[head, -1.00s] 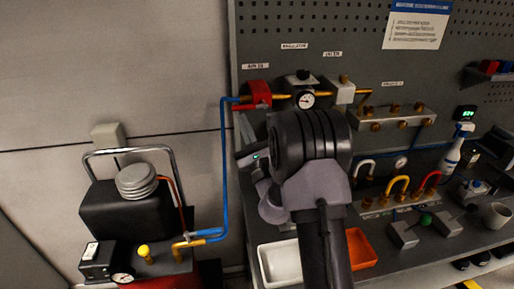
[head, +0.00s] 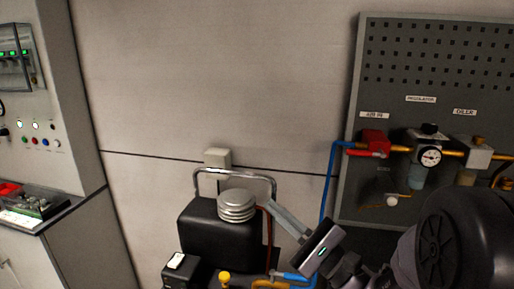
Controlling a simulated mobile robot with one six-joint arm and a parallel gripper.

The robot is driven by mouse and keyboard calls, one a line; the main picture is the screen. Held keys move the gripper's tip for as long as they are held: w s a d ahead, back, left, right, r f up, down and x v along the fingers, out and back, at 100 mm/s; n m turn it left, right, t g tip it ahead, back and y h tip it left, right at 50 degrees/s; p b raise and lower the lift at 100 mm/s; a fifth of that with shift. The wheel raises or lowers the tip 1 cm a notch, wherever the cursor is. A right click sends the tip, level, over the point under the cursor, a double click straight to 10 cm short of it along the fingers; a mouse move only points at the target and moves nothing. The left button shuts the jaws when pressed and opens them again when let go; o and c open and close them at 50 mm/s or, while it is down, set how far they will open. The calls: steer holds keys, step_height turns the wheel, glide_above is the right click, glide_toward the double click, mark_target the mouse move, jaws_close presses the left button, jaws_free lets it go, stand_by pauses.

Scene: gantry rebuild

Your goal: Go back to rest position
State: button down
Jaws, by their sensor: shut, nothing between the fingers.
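My gripper (head: 276,208) shows in the head view at lower middle right, its grey fingers together with nothing between them. They point up and left, in front of the right side of the black compressor (head: 205,232). I cannot tell whether they touch it. My dark arm fills the lower right corner and hides part of the bench and the panel's lower part.
The compressor has a metal handle and a blue hose (head: 327,195) near my gripper. A pegboard (head: 440,55) at right carries a red valve (head: 374,140) and a gauge (head: 430,156). A control cabinet (head: 60,90) stands at left.

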steer(key=s+a+f+n+g, duration=0.3)
steer(key=s+a+n+g, duration=0.6)
steer(key=s+a+g, duration=0.4)
steer(key=s+d+f+n+g+h, duration=0.25)
steer(key=s+f+h, duration=0.3)
steer(key=s, duration=0.35)
steer(key=d+f+n+t+h, duration=0.2)
steer(key=d+t+h, duration=0.4)
steer(key=d, duration=0.8)
steer(key=h, duration=0.3)
steer(key=shift+d+h, duration=0.2)
steer(key=shift+h, duration=0.15)
